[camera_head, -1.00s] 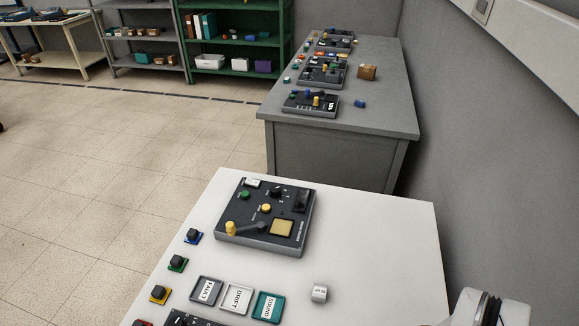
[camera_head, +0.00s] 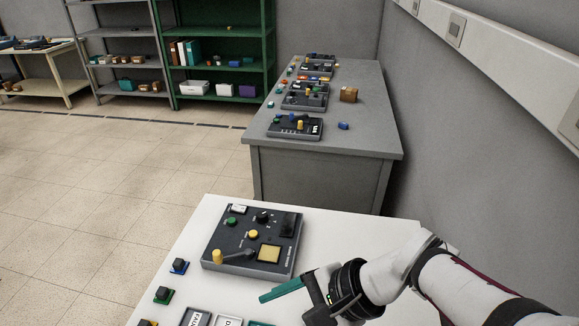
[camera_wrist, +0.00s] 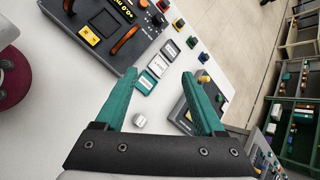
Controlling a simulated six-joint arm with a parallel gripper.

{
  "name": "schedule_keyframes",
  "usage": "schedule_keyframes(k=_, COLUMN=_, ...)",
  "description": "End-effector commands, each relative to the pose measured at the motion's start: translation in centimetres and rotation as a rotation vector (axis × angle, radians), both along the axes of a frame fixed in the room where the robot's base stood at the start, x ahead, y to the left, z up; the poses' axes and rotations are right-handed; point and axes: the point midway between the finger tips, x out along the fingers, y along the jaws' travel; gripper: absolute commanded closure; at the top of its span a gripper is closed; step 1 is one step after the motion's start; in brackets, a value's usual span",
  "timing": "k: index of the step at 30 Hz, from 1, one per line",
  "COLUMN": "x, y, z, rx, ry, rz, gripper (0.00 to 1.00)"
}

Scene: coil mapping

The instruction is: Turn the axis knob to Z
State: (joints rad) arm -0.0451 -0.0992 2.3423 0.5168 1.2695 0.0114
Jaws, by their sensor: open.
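A dark control box (camera_head: 251,241) stands on the white table in the head view. A round black knob (camera_head: 263,217) sits near its back middle; its lettering and pointer are too small to read, so I cannot tell which axis it points to or confirm it is the axis knob. My gripper (camera_head: 287,289), with teal fingers, is open and empty in front and right of the box, apart from it. In the wrist view my gripper (camera_wrist: 158,75) shows spread fingers over the table; the right finger hides much of the box (camera_wrist: 183,113) and the knob is not visible.
Coloured blocks line the left edge. A grey wall bounds the right.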

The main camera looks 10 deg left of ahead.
Motion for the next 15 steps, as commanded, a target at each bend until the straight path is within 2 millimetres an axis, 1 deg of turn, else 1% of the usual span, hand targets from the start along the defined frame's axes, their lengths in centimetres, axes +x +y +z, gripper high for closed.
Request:
schedule_keyframes(k=1, x=4.2, y=2.7, z=-0.3, rx=0.135, ry=0.072, rz=-0.124, gripper=0.29)
schedule_keyframes(k=2, x=7.3, y=4.3, z=-0.5, rx=0.222, ry=0.113, rz=-0.222, gripper=0.29)
schedule_keyframes(k=3, x=11.4, y=5.7, z=-1.2, rx=0.324, ry=0.166, rz=-0.358, gripper=0.29)
schedule_keyframes(k=5, x=17.0, y=6.8, z=-3.3, rx=0.444, ry=0.243, rz=-0.564, gripper=0.29)
schedule_keyframes(k=6, x=20.2, y=6.9, z=-5.2, rx=0.503, ry=0.288, rz=-0.698, gripper=0.29)
schedule_keyframes(k=7, x=22.3, y=6.8, z=-6.8, rx=0.539, ry=0.317, rz=-0.789, gripper=0.29)
schedule_keyframes(k=9, x=25.8, y=6.1, z=-10.3, rx=0.596, ry=0.37, rz=-0.969, gripper=0.29)
schedule_keyframes(k=10, x=26.7, y=5.7, z=-11.7, rx=0.61, ry=0.386, rz=-1.031, gripper=0.29)
schedule_keyframes(k=12, x=28.2, y=5.0, z=-13.9, rx=0.634, ry=0.411, rz=-1.131, gripper=0.29)
schedule_keyframes(k=15, x=29.2, y=4.8, z=-15.3, rx=0.645, ry=0.424, rz=-1.189, gripper=0.29)
